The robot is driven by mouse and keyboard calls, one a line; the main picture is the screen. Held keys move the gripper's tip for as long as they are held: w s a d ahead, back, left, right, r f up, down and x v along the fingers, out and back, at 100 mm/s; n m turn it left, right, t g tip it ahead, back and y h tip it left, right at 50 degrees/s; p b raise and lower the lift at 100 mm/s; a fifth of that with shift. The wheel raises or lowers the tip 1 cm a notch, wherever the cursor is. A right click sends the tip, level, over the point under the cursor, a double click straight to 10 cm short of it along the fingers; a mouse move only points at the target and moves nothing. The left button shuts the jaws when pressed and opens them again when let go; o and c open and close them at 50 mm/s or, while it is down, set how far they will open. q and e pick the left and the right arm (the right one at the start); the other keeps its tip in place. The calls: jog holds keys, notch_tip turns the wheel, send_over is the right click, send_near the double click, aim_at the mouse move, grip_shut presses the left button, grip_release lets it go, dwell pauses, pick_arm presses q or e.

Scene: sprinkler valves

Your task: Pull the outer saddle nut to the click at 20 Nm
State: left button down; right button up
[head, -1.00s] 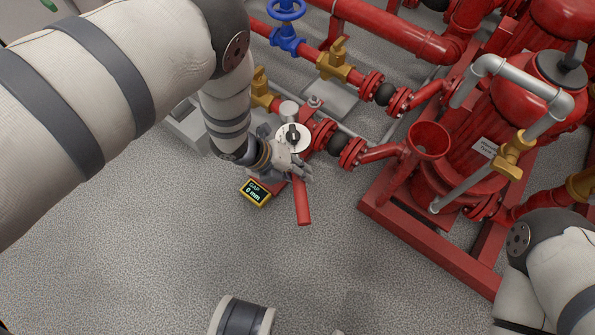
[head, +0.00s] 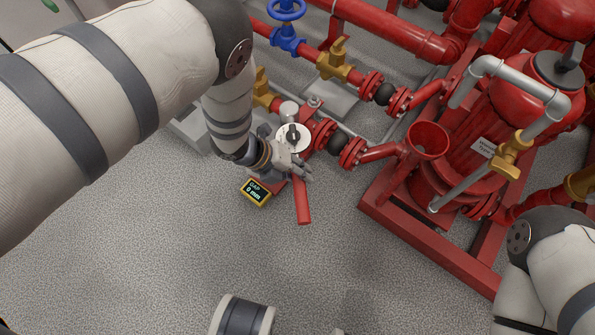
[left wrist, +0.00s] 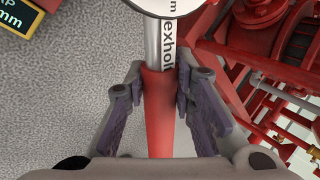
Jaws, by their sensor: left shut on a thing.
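A torque wrench with a red handle (head: 303,205) and a round white dial head (head: 293,137) lies over the red pipe fitting. My left gripper (head: 297,171) is closed around the wrench near the top of its red handle. In the left wrist view both finger pads (left wrist: 160,98) flank the handle (left wrist: 160,125), with the lettered silver shaft (left wrist: 160,42) running up to the white disc. The saddle nut under the dial head is hidden. A bolt end (head: 315,101) shows just behind the dial.
A yellow-framed display (head: 256,192) beside the wrench reads GAP 0 mm. Red pipes, brass valves (head: 338,60) and a red funnel (head: 428,138) on a red frame (head: 430,240) stand behind and to the right.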

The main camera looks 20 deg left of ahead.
pick_arm(q)
jog(key=shift+w+f+b, duration=0.1)
jog(key=shift+f+b, duration=0.5)
jog(key=shift+f, duration=0.45)
jog(key=shift+a, duration=0.1)
jog(key=shift+s+a+m, duration=0.3)
jog(key=shift+a+m, duration=0.2)
jog(key=shift+a, duration=0.2)
jog(key=shift+s+a+g+h, duration=0.1)
jog(key=shift+a+g+h, duration=0.1)
jog(key=shift+g+h, duration=0.1)
jog(key=shift+s+a+m, duration=0.2)
jog(key=shift+a+m, duration=0.3)
jog(key=shift+a, duration=0.3)
